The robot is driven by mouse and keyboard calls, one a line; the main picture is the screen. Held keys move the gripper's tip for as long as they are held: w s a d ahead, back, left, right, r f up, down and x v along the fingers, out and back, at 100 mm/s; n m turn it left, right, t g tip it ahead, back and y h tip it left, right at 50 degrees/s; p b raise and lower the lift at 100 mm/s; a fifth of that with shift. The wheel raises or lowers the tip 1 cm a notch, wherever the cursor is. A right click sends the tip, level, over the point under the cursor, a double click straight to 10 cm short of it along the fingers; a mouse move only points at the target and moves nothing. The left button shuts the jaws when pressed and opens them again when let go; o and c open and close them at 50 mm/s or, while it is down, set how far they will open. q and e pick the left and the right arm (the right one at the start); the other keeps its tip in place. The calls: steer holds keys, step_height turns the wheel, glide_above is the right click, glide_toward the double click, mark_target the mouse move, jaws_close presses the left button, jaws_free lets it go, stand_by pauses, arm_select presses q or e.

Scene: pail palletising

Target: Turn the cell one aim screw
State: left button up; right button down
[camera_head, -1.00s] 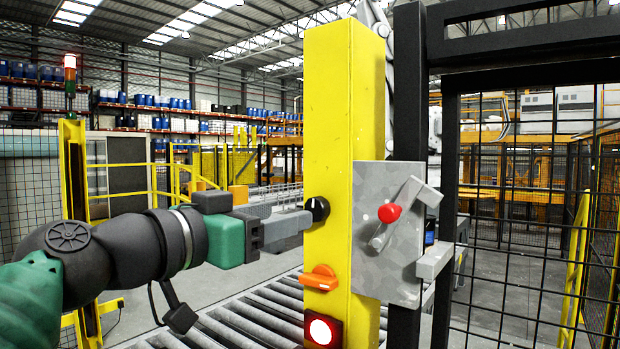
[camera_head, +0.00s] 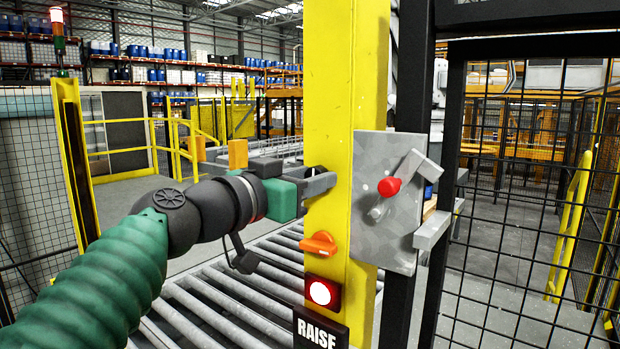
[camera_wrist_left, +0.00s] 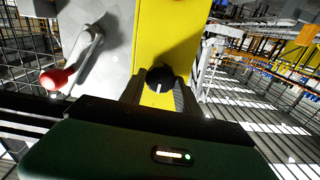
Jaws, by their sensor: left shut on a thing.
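A black round knob with a white mark (camera_wrist_left: 160,78) sits on the yellow post (camera_head: 340,90). In the left wrist view it lies between the two fingertips of my left gripper (camera_wrist_left: 160,90). In the head view my left gripper (camera_head: 318,182) reaches the post from the left and its fingers hide most of the knob. It is shut on the knob. My right gripper is not in view.
Below on the post are an orange switch (camera_head: 318,244), a lit red button (camera_head: 323,292) and a RAISE label (camera_head: 320,332). A grey plate (camera_head: 375,240) with a red-knobbed lever (camera_head: 389,187) stands to the right. A roller conveyor (camera_head: 220,300) runs behind the post.

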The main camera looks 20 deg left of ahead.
arm_select(q)
jaws_close()
steer(key=shift+d+f+m+b, duration=0.1)
steer(key=shift+m+b, duration=1.4)
steer(key=shift+b, duration=0.6)
steer(key=shift+f+m+b, duration=0.1)
steer(key=shift+m+b, duration=1.4)
steer(key=shift+b, duration=0.55)
steer(key=o, duration=0.7)
jaws_free()
steer(key=shift+c, duration=0.2)
steer(key=shift+o, duration=1.2)
steer(key=shift+w, duration=0.2)
